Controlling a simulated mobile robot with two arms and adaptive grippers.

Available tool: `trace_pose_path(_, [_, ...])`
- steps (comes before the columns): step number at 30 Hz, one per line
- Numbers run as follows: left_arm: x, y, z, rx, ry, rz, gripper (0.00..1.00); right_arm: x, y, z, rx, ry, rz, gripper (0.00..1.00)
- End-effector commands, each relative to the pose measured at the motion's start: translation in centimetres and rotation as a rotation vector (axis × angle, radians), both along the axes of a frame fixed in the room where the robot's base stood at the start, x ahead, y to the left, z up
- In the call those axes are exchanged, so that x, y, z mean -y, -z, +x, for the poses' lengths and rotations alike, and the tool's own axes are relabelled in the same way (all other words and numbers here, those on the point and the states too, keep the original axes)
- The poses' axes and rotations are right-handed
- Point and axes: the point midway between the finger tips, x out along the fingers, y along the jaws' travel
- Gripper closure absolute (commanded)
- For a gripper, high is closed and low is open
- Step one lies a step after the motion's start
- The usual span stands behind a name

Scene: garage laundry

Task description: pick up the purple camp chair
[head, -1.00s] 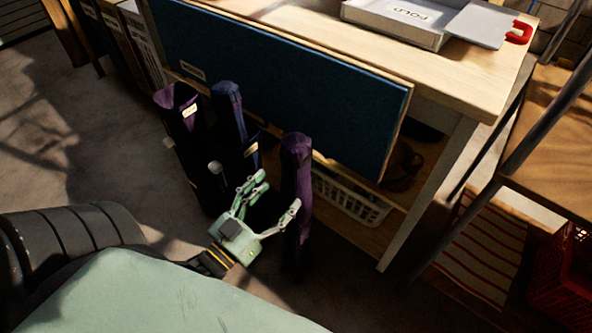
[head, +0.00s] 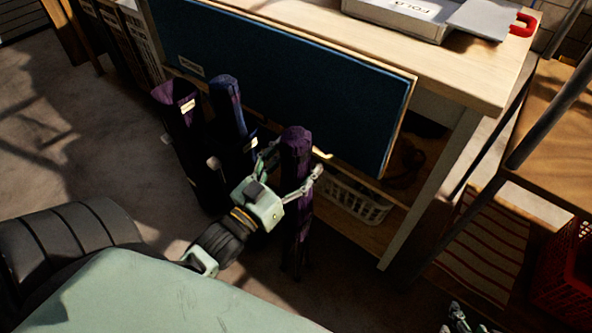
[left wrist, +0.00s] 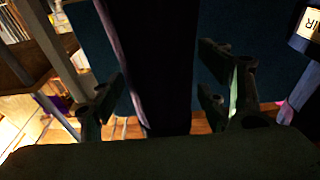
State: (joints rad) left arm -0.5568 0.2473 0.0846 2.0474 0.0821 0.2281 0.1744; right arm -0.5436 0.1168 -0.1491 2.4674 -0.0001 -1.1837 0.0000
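A tall, slim purple camp chair (head: 296,180), bundled upright, stands on the floor in front of the workbench. My left gripper (head: 292,165) is open, with one finger at each side of this bundle. In the left wrist view the dark bundle (left wrist: 160,60) stands upright between the spread fingers (left wrist: 162,90); whether either touches it is unclear. A second bundle (head: 180,115), purple and black with a pale tag, stands to the left, with a blue bundle (head: 228,105) between them. My right gripper (head: 462,320) shows only partly at the bottom right edge.
The workbench (head: 480,85) has a blue panel (head: 290,85) along its front, close behind the bundles. A white basket (head: 350,200) sits on its lower shelf. A red crate (head: 570,275) stands at right. Floor at left is clear.

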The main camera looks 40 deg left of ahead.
Motion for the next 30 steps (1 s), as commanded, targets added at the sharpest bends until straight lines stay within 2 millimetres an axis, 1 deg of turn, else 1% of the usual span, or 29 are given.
trace_pose_path(1, [0.00, 0.01, -0.02, 0.000, 0.000, 0.000, 0.34, 0.00, 0.01, -0.01, 0.000, 0.000, 0.000, 0.60])
trace_pose_path(2, [0.00, 0.01, -0.02, 0.000, 0.000, 0.000, 0.37, 0.00, 0.01, -0.01, -0.001, 0.000, 0.000, 0.60])
trace_pose_path(23, [0.00, 0.04, -0.04, 0.000, 0.000, 0.000, 0.98, -0.01, 0.02, -0.04, -0.001, 0.000, 0.000, 0.60])
trace_pose_path(24, [0.00, 0.04, -0.04, 0.000, 0.000, 0.000, 1.00, -0.01, 0.01, -0.05, -0.001, 0.000, 0.000, 0.60])
trace_pose_path(29, [0.01, 0.05, -0.04, 0.000, 0.000, 0.000, 1.00, -0.01, 0.02, -0.05, -0.002, 0.000, 0.000, 0.60])
trace_pose_path(30, [0.04, -0.53, 0.02, 0.013, 0.001, -0.001, 1.00, 0.00, -0.02, -0.06, -0.002, 0.000, 0.000, 0.60])
